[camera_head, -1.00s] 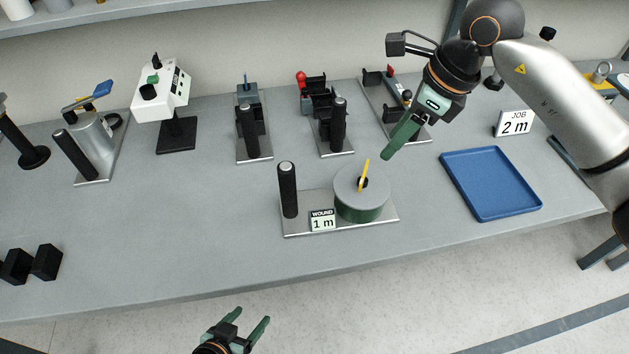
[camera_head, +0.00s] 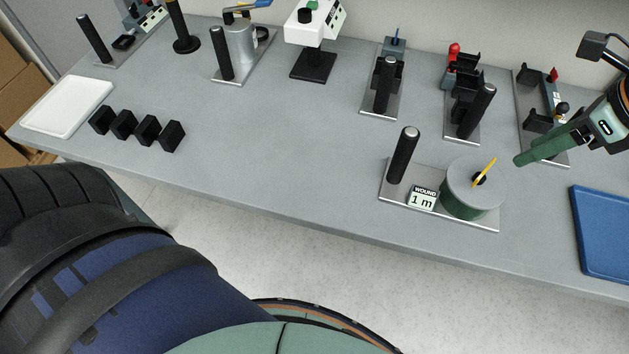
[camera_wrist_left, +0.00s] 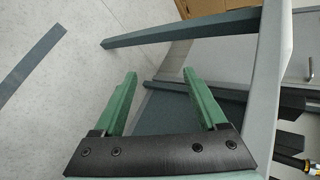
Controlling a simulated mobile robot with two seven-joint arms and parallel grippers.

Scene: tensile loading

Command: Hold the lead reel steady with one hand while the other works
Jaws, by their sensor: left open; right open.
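The lead reel (camera_head: 472,190) is a green drum with a grey top, a black hub and a yellow pointer. It sits on a metal base plate (camera_head: 440,213) with a black upright handle (camera_head: 403,155) and a "WOUND 1 m" sign (camera_head: 423,198). My right gripper (camera_head: 521,158) is open, its green fingers seen nearly edge-on, above the bench to the upper right of the reel and apart from it. My left gripper (camera_wrist_left: 160,78) shows in the left wrist view, open and empty, by the bench's frame; it is not in the head view.
Devices with black handles, including a white box on a stand (camera_head: 315,22), line the back of the bench (camera_head: 290,150). A blue tray (camera_head: 604,235) lies right of the reel. A white tray (camera_head: 68,106) and several black blocks (camera_head: 148,131) lie at left. The bench's middle is clear.

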